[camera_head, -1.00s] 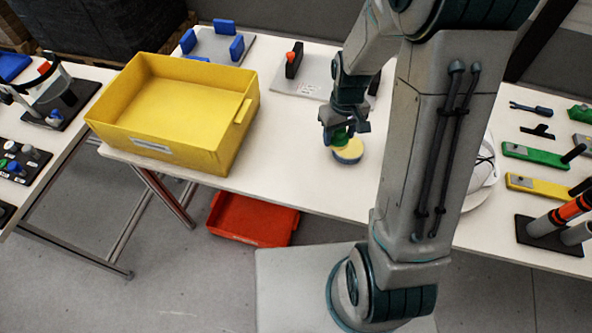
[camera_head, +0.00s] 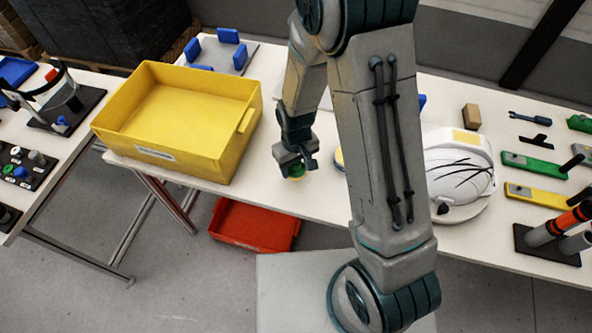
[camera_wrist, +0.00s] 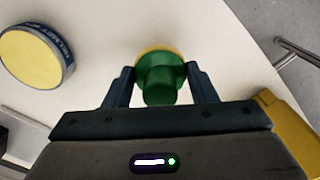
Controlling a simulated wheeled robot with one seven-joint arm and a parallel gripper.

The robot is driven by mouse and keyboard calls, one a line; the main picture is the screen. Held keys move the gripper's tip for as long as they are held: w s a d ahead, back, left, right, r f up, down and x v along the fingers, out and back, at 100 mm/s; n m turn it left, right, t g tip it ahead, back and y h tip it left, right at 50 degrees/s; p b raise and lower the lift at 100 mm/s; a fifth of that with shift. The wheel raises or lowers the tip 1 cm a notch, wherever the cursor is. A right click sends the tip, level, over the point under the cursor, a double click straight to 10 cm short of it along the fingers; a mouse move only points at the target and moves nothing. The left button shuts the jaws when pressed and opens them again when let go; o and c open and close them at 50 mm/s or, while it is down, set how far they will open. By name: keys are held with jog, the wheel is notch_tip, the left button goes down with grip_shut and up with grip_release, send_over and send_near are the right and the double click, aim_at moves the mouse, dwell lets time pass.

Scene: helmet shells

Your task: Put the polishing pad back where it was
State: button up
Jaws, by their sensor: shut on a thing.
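The polishing pad has a green handle and a yellow underside; it shows below my gripper in the head view (camera_head: 296,174) and between the fingers in the wrist view (camera_wrist: 160,78). My gripper (camera_head: 297,162) is shut on its green handle, over the front part of the white table. In the wrist view, a finger of my gripper (camera_wrist: 159,73) stands on each side of the handle. A round tin with a yellow top and a blue labelled side (camera_wrist: 32,57) stands apart from the pad. In the head view the tin (camera_head: 339,158) is mostly hidden behind my arm.
A large yellow bin (camera_head: 180,112) stands left of my gripper. A white helmet shell (camera_head: 457,172) lies right of my arm. Blue blocks on a plate (camera_head: 228,55) are at the back. A red tray (camera_head: 253,224) is below the table. Several tools lie at the right.

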aim_at(296, 173)
jog(key=shift+f+p, duration=0.35)
jog(key=shift+f, duration=1.55)
jog(key=shift+f, duration=0.15)
jog(key=o, duration=0.9)
notch_tip(296, 173, up, 13)
jog(key=shift+d+f+b, duration=0.15)
jog(key=shift+b, duration=0.7)
jog(key=s+d+r+m+t, duration=0.1)
jog(key=s+d+r, duration=0.3)
jog(key=r, duration=0.1)
jog(key=s+d+r+m+t, duration=0.1)
jog(key=s+d+r+m, duration=0.1)
jog(key=r, duration=0.4)
jog(key=s+d+r+m+t, duration=0.1)
jog(key=s+d+r+m, duration=0.1)
jog(key=s+d+r, duration=0.3)
jog(key=shift+s+d+r+t, duration=0.3)
jog(key=shift+s+d+r, duration=0.05)
jog(key=shift+s+r, duration=0.4)
